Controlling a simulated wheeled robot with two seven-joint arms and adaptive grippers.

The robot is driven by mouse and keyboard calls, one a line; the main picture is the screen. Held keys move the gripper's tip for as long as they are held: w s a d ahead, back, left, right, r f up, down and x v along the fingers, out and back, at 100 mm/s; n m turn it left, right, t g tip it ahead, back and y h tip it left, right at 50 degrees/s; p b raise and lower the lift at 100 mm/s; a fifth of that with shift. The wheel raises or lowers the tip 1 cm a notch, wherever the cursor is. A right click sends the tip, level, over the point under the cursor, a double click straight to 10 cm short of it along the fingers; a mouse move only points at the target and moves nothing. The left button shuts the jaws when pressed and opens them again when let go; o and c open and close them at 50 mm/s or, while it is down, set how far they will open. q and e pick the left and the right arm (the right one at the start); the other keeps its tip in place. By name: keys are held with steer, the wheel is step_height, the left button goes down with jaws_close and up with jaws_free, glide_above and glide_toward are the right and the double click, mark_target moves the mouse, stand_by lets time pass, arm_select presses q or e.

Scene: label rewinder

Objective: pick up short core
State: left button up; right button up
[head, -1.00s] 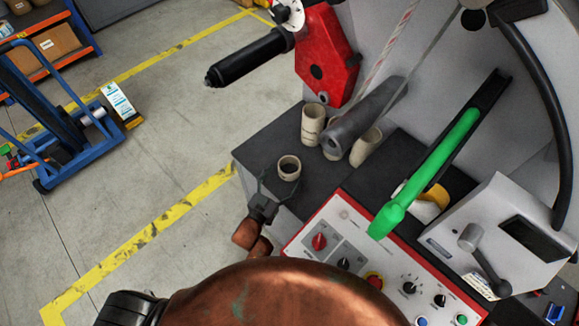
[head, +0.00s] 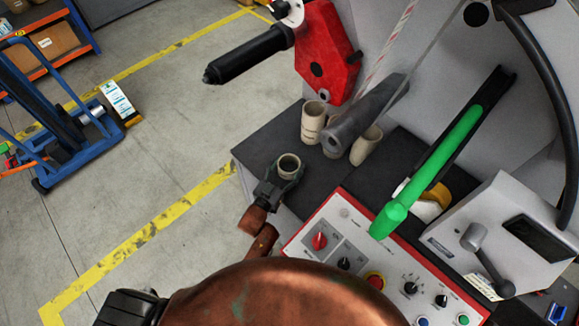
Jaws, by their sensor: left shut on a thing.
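The short core (head: 289,161) is a small beige cardboard ring standing upright on the dark shelf of the machine, near its left end. My left gripper (head: 288,173) reaches it from the near side, with its fingers around the core, and is shut on it. The fingers hide the lower part of the core. I cannot tell whether the core is clear of the shelf. My right gripper is not in view.
Two taller beige cores (head: 313,122) and (head: 366,146) stand behind, beside a grey roller (head: 362,115). A red-edged control panel (head: 340,240) lies to the right, with a green bar (head: 440,160) above it. A black spindle (head: 247,54) juts out at upper left. Dark shelf (head: 265,143) is bare left of the core.

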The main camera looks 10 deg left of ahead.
arm_select(q)
steer(key=c, duration=0.5)
step_height(320, 180, up, 10)
steer(key=p, duration=0.3)
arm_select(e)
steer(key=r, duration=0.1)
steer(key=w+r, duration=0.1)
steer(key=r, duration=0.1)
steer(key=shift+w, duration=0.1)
